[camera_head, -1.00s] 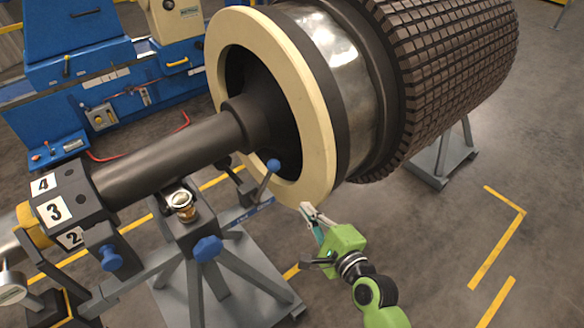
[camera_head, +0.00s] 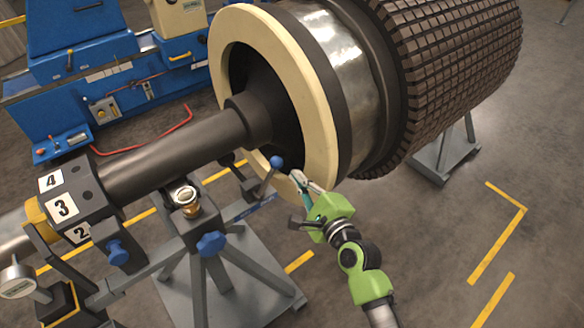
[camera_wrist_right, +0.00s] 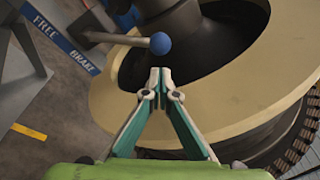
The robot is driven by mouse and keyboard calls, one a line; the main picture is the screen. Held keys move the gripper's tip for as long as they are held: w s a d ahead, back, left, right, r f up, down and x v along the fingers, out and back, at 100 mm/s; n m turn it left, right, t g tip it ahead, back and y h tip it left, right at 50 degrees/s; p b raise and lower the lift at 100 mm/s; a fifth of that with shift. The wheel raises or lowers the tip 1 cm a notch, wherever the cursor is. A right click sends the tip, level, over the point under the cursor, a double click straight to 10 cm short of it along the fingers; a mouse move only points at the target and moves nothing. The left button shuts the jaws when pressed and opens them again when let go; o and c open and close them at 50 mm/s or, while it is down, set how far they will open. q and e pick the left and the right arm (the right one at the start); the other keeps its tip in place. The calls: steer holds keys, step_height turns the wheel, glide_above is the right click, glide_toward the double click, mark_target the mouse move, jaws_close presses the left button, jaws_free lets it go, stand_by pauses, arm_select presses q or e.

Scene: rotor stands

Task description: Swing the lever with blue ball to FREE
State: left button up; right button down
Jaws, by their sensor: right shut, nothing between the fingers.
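The lever's blue ball (camera_head: 276,162) tops a thin grey rod that leans up and right from the stand, in front of the rotor's cream ring. In the right wrist view the blue ball (camera_wrist_right: 160,43) sits just beyond my fingertips, with its rod (camera_wrist_right: 115,39) running left. A blue label (camera_wrist_right: 62,41) reads FREE and BRAKE, FREE at the upper-left end. My right gripper (camera_head: 296,176) is shut and empty, just right of and a little below the ball, apart from it. It also shows in the right wrist view (camera_wrist_right: 159,76). My left gripper is not in view.
The rotor's cream ring (camera_head: 318,110) is close behind my right gripper. The stand has a blue knob (camera_head: 211,243) and a brass-coloured fitting (camera_head: 187,200). A shaft block (camera_head: 68,205) carries numbers. Open floor lies to the right.

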mark_target(268, 179)
steer(key=shift+x, duration=1.95)
